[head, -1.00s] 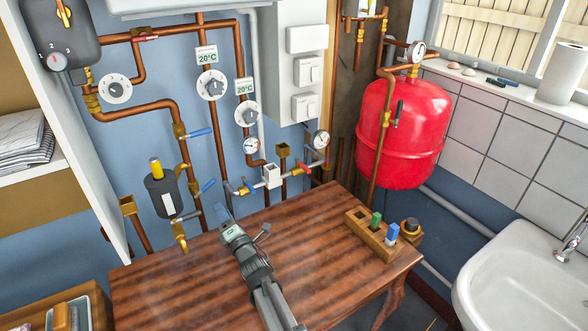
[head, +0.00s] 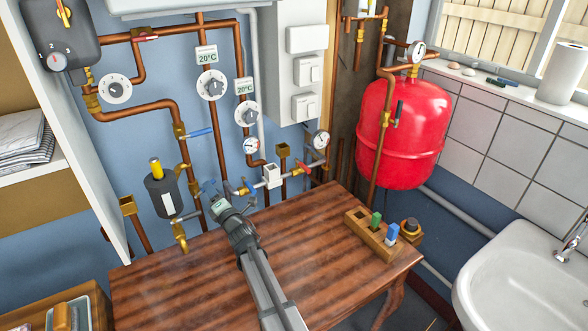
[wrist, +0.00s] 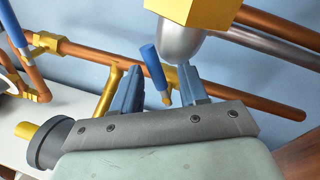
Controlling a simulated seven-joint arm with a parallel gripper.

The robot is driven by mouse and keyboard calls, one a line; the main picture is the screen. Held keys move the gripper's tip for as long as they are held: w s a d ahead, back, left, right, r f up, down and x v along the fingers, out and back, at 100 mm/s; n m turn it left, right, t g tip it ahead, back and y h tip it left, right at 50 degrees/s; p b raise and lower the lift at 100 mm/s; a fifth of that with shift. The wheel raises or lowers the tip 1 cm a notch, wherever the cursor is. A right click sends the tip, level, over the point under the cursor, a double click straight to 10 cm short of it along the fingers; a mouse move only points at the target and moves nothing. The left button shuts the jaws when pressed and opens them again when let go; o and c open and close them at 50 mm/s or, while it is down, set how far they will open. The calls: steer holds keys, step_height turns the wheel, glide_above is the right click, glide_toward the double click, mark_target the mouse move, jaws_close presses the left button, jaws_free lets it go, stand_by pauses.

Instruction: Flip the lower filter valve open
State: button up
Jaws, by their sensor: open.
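The lower filter valve has a brass body (head: 193,186) on the copper pipe right of the dark filter canister (head: 161,190). In the wrist view the blue lever handle (wrist: 153,66) shows between the two blue-grey fingers of my open gripper (wrist: 159,72). I cannot tell whether either finger touches it. The upper filter valve's blue lever (head: 200,132) sticks out to the right above. It also shows in the wrist view (wrist: 14,26).
Right of my gripper are a white box (head: 271,176) on a pipe, a red lever (head: 303,168) and gauges. A wooden table (head: 160,285) lies below, with a wooden block of coloured pegs (head: 370,235) on its right. A red tank (head: 400,130) stands behind.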

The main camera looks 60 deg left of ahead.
steer(key=a, duration=0.2)
steer(key=shift+s+a+r, duration=0.1)
steer(key=shift+a+r, duration=0.1)
steer(key=shift+a, duration=0.2)
steer(key=d+f+m, duration=0.1)
steer(key=d+m, duration=0.1)
steer(key=d, duration=0.2)
steer(key=d+f+m+t, duration=0.1)
steer(key=d, duration=0.4)
steer(key=d+f+m, duration=0.2)
steer(key=d, duration=0.3)
steer(key=shift+w+m, duration=0.2)
steer(key=shift+m, duration=0.1)
steer(key=w+r+t, duration=0.4)
steer(key=w+r, duration=0.2)
steer(key=r, duration=0.7)
steer(key=w+d+m+t, duration=0.3)
steer(key=w+m, duration=0.4)
steer(key=w, duration=0.9)
steer(key=shift+r+m+t, duration=0.3)
steer(key=shift+m+t, duration=0.1)
steer(key=shift+t, duration=0.1)
